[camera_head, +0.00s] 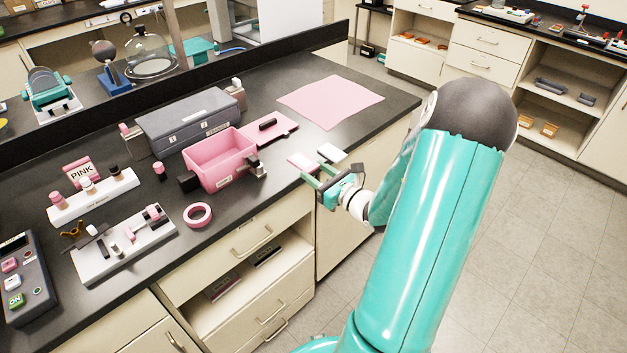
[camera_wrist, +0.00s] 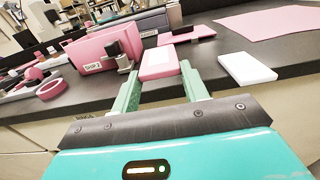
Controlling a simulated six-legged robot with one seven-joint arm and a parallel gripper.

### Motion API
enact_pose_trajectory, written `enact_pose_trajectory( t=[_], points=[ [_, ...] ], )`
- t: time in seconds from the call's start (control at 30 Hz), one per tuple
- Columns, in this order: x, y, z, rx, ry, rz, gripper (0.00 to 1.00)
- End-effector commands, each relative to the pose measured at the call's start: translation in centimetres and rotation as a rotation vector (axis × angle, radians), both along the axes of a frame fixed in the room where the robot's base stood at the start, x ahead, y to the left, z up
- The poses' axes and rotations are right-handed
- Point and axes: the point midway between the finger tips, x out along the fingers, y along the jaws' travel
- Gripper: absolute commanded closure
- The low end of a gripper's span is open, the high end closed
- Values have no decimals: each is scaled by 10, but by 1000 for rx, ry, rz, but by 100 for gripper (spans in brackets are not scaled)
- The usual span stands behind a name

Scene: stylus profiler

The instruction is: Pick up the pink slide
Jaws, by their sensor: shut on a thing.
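The pink slide (camera_head: 302,161) is a small flat pink block with a paler top, at the front edge of the dark bench. In the wrist view the pink slide (camera_wrist: 160,61) sits between the tips of my two green fingers. My gripper (camera_head: 328,180) reaches in from the right, shut on the slide's near end. In the wrist view my gripper (camera_wrist: 159,77) has one finger on each side of it. I cannot tell whether the slide is clear of the bench top.
A white slide (camera_head: 331,153) lies just to the right. A pink bin (camera_head: 222,172) with a dark clamp stands left of the gripper. A pink tray (camera_head: 272,129) and pink mat (camera_head: 330,101) lie behind. A pink tape roll (camera_head: 197,215) lies left. Bare bench top surrounds the white slide.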

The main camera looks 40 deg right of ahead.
Motion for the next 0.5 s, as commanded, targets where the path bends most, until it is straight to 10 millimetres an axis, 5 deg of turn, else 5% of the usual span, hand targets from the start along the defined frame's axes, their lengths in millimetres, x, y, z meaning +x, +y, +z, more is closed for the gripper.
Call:
enact_pose_trajectory(
  t=[0.2,0.5],
  points=[
    [-38,-10,47,-8,0,-3,77],
    [-104,-26,77,-2,1,-3,77]
  ],
)
